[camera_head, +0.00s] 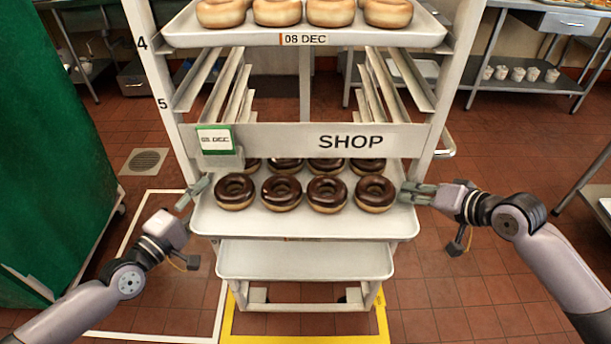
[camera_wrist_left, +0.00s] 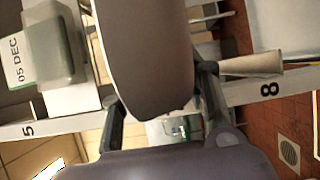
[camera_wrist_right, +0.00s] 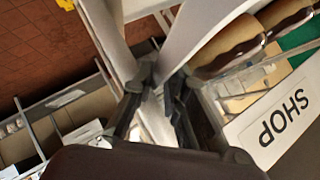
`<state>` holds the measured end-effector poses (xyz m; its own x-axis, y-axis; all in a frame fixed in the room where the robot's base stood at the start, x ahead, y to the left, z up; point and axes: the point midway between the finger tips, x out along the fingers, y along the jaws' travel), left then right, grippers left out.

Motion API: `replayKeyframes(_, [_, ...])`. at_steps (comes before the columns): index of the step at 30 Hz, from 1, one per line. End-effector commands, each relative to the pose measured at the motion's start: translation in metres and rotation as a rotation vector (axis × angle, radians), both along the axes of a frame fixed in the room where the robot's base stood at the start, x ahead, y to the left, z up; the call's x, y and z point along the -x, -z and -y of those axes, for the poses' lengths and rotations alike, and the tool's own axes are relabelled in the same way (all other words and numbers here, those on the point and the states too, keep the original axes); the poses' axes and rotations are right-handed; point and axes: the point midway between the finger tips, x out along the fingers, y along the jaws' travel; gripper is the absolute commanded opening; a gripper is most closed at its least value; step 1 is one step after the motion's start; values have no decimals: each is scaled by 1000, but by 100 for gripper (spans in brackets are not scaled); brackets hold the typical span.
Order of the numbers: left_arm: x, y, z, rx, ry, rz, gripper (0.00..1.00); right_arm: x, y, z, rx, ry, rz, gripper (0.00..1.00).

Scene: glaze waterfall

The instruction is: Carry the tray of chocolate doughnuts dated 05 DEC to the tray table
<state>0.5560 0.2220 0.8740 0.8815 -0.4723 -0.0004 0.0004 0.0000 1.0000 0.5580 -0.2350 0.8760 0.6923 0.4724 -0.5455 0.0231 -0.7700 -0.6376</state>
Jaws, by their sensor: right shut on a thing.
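The tray (camera_head: 300,228) of chocolate doughnuts (camera_head: 282,192) juts out of a white rack, below its SHOP bar. A green-edged tag reading 05 DEC (camera_wrist_left: 15,62) hangs at the bar's left end, also in the head view (camera_head: 215,141). My right gripper (camera_head: 407,193) is shut on the tray's right edge; the right wrist view shows its fingers close on a pale rim, doughnuts beside it. My left gripper (camera_head: 192,193) is at the tray's left edge. In the left wrist view its fingers are spread, with a large grey-brown surface between them that I cannot identify.
A tray of pale doughnuts (camera_head: 305,38) marked 08 DEC sits higher in the rack. An empty tray (camera_head: 305,262) is below the chocolate ones. A green cabinet (camera_head: 50,150) stands left. Yellow floor marking (camera_head: 305,339) lies in front. A steel table (camera_head: 520,82) with cups is back right.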

Motion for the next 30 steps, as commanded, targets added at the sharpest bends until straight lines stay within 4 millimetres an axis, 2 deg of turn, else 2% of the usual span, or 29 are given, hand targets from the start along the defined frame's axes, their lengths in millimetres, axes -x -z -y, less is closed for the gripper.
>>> replayKeyframes(2, [0, 0, 0, 0, 0, 0, 35, 0, 0, 0, -1, -1, 0, 0])
replayKeyframes(18, [-1, -2, 0, 2, -1, 4, 0, 0, 0, -1, -1, -3, 1, 0])
replayKeyframes(30, [-1, -9, 0, 7, -3, 10, 0, 0, -6, -2, -3, -4, 4, 0])
